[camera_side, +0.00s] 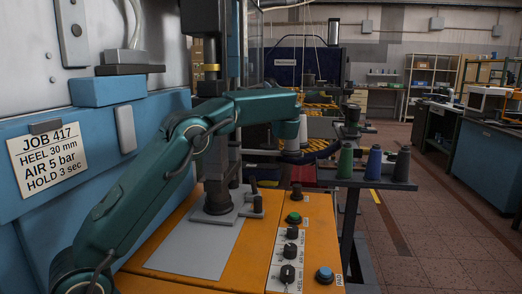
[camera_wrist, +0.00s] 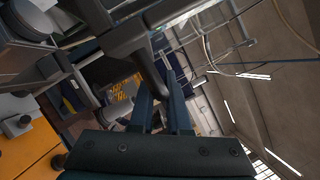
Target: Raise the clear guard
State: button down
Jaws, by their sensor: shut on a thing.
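In the wrist view my gripper (camera_wrist: 159,84) has its two dark fingers closed around a dark grey bar (camera_wrist: 150,66). The bar joins a grey frame piece (camera_wrist: 165,12) that runs up to the right. The bar looks like the handle of the clear guard, but the clear sheet itself is hard to make out. In the side view a see-through panel with a dark edge (camera_side: 255,48) stands behind the press column; I cannot tell how far it is raised. My arm reaches across in front of the column there, and my fingertips are hidden.
The orange console (camera_side: 190,222) carries a green button (camera_side: 294,218), black knobs (camera_side: 288,273) and a blue button (camera_side: 324,274). Thread spools (camera_side: 373,162) stand on a shelf to the right. A job sign (camera_side: 45,153) hangs at left. The aisle floor at right is clear.

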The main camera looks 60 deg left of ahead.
jog(key=shift+r, duration=0.15)
jog(key=c, duration=0.9)
grip_release()
jog(key=shift+d, duration=0.15)
jog(key=shift+v, duration=2.45)
jog(key=s+d+f+n+g+h, duration=0.3)
jog(key=s+d+f+n+h, duration=0.15)
jog(key=s+f+h, duration=0.65)
jog(key=s+d+f+n+h, duration=0.2)
jog(key=s+d+f, duration=0.1)
jog(key=s+d, duration=0.2)
jog(key=s+d+f+n+h, duration=0.2)
jog(key=s+d+f+h, duration=0.1)
jog(key=s+d, duration=0.2)
jog(key=s+d+f+n+h, duration=0.2)
jog(key=s+d+f, duration=0.1)
jog(key=s+d, duration=0.2)
jog(key=shift+s+d+f+n, duration=0.1)
jog(key=shift+d+n, duration=0.1)
jog(key=shift+d, duration=0.25)
jog(key=shift+s+d+f+n, duration=0.1)
jog(key=shift+d+n, duration=0.05)
jog(key=shift+d, duration=0.3)
